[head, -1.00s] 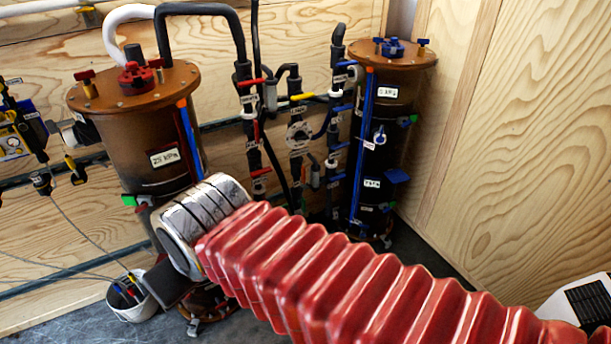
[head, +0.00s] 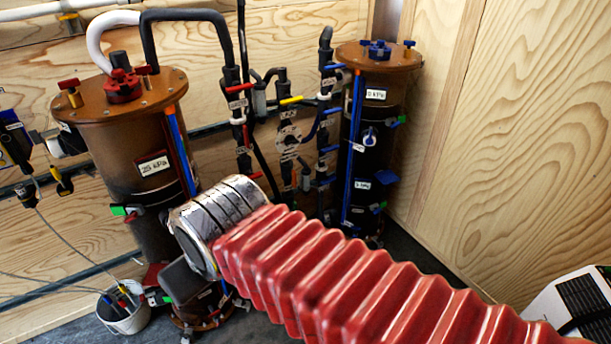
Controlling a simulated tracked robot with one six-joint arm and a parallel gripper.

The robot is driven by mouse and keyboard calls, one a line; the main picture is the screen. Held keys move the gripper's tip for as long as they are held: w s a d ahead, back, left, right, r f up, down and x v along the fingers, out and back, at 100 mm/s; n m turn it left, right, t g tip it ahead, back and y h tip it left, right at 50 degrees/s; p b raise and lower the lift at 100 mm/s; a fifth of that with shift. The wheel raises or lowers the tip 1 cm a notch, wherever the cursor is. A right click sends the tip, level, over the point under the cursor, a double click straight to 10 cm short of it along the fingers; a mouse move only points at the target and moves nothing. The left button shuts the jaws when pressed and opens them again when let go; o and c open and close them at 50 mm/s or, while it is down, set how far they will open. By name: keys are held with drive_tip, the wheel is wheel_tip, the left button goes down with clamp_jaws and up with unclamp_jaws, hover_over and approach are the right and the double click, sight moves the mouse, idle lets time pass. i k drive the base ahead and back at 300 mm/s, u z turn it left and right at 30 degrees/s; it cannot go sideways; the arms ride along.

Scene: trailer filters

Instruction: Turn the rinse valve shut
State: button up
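Several valves with coloured handles sit on the dark pipes between two brown-topped filter tanks: red handles (head: 244,87), a yellow handle (head: 291,100) and blue handles (head: 331,82). Their small labels are too blurred to read, so I cannot tell which is the rinse valve. My arm in a red bellows sleeve reaches in from the lower right to a silver wrist. A dark block at its end, seemingly my gripper (head: 186,284), is low in front of the left tank (head: 140,120). Its fingers are hidden, and I see no clear contact with a valve.
The right tank (head: 375,160) stands near the wooden corner wall (head: 530,140). A white bucket (head: 124,318) with coloured tools is on the floor at lower left. Yellow-black devices and thin cables hang at the left. A white box (head: 570,305) is at lower right.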

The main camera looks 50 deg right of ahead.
sight(293, 176)
drive_tip(key=z, duration=0.6)
drive_tip(key=i, duration=1)
